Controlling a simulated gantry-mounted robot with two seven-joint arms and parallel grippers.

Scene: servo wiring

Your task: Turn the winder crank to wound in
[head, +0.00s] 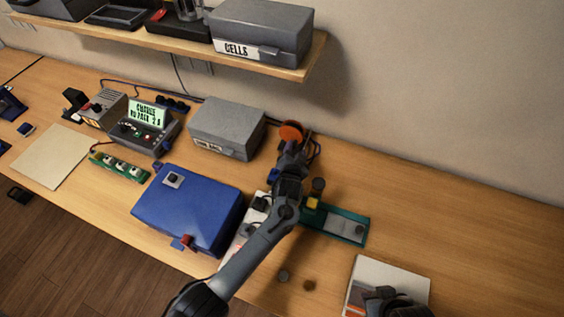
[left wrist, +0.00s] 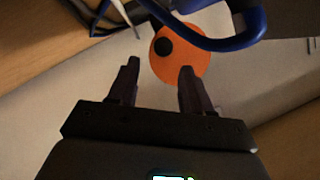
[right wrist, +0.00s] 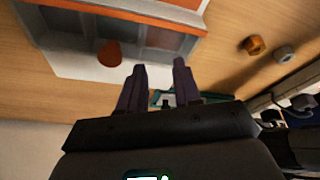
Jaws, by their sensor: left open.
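The winder crank shows as an orange disc (head: 291,130) at the back of the bench, by the wall. In the left wrist view it is an orange disc (left wrist: 188,62) with a black knob (left wrist: 164,47) near its left edge. My left gripper (head: 291,152) is just in front of the disc. Its fingers (left wrist: 160,66) are apart with nothing between them, and the disc lies beyond the tips. A blue cable (left wrist: 215,42) loops across the view near the disc. My right gripper (right wrist: 160,64) has its fingers apart and empty, above the white board at the front right.
A grey box (head: 226,127) stands left of the crank, with a blue case (head: 188,208) nearer the front. A green tray (head: 340,222) lies right of my left arm. The white board (head: 360,272) is at the front right. The right rear bench is clear.

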